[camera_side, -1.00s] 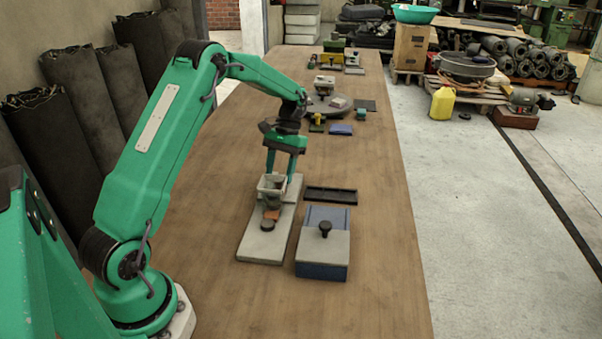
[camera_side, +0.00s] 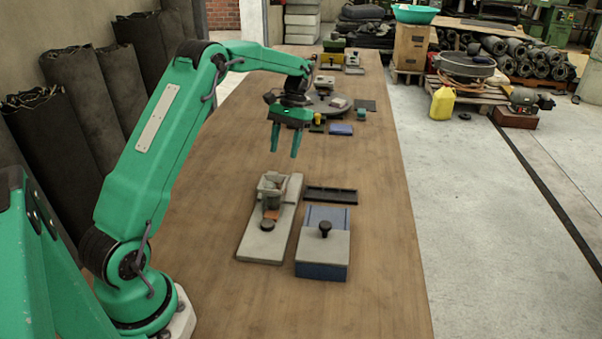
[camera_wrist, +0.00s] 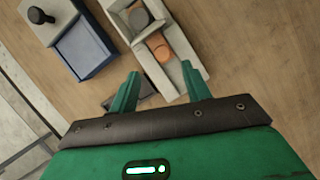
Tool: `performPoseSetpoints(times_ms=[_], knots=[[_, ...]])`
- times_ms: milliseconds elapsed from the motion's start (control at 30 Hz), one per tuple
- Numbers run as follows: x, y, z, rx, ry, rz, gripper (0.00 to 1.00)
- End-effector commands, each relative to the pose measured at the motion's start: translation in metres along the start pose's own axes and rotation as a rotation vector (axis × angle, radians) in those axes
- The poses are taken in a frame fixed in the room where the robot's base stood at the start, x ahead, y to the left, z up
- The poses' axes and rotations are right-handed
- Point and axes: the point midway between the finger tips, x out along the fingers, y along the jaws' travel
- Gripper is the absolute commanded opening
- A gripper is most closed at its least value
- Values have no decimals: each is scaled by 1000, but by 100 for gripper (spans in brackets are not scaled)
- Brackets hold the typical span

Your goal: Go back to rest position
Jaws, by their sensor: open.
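My gripper (camera_side: 285,150) is open and empty, with two green fingers pointing down, raised above the table beyond the grey base plate (camera_side: 262,240). The base plate carries a small grey open box (camera_side: 278,183), with an orange piece and a dark round piece (camera_side: 267,225) at its near side. In the wrist view my gripper (camera_wrist: 160,88) is apart from the grey box (camera_wrist: 135,22).
A blue box with a grey lid and black knob (camera_side: 325,231) sits right of the plate. A dark flat tray (camera_side: 331,195) lies behind it. A turntable (camera_side: 322,108) and several small blocks stand farther back. The wooden table's near part is clear.

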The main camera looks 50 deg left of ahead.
Motion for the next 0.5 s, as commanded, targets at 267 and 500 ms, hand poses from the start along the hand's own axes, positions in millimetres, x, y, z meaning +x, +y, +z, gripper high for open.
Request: performPoseSetpoints(times_ms=[267, 500], knots=[[-4, 3, 5, 5, 11, -2, 48], [-22, 18, 27, 32, 76, -14, 48]])
